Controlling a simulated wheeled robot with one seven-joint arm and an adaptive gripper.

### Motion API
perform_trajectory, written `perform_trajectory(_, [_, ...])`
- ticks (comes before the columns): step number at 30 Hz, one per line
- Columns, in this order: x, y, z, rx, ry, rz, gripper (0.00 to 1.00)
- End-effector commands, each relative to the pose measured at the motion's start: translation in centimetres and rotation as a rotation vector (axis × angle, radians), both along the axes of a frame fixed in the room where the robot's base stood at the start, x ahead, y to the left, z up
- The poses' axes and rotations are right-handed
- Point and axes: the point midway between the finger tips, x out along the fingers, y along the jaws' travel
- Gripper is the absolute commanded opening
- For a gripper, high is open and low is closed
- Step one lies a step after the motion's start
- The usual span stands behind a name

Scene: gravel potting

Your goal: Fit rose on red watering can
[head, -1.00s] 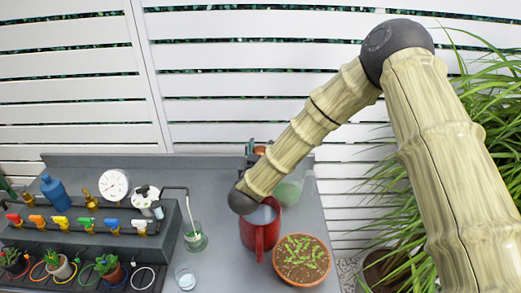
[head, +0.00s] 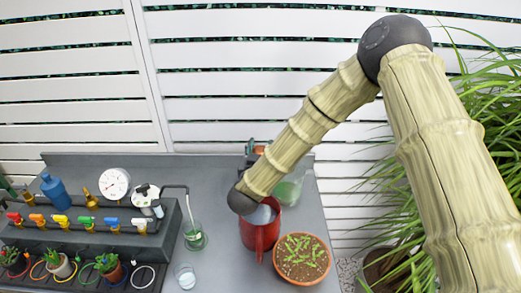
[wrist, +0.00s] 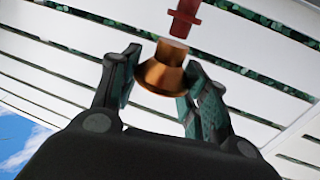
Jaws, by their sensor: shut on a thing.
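The red watering can (head: 259,238) stands on the grey bench, partly hidden behind my arm. The copper-coloured rose (wrist: 163,71) is between the two fingers of my gripper (wrist: 160,85), which is shut on it. In the wrist view a red piece (wrist: 184,16), which looks like the tip of the can's spout, is just beyond the rose's narrow end. I cannot tell whether the two touch. In the head view the gripper (head: 251,150) and rose show only in small part behind my arm, above the can.
A terracotta bowl of seedlings (head: 302,258) stands right of the can. A glass beaker (head: 195,237) and a small glass (head: 185,276) are to its left. A dark rack (head: 95,240) with coloured taps and small pots fills the left side. A white slatted fence (head: 240,80) stands behind.

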Motion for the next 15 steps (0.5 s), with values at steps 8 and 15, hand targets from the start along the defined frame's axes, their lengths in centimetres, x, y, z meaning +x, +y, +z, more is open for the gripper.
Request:
perform_trajectory(8, [-0.6,0.1,-1.3,-0.002,0.015,0.004,0.23])
perform_trajectory(15, [-0.9,0.1,-1.8,-0.003,0.018,0.005,0.23])
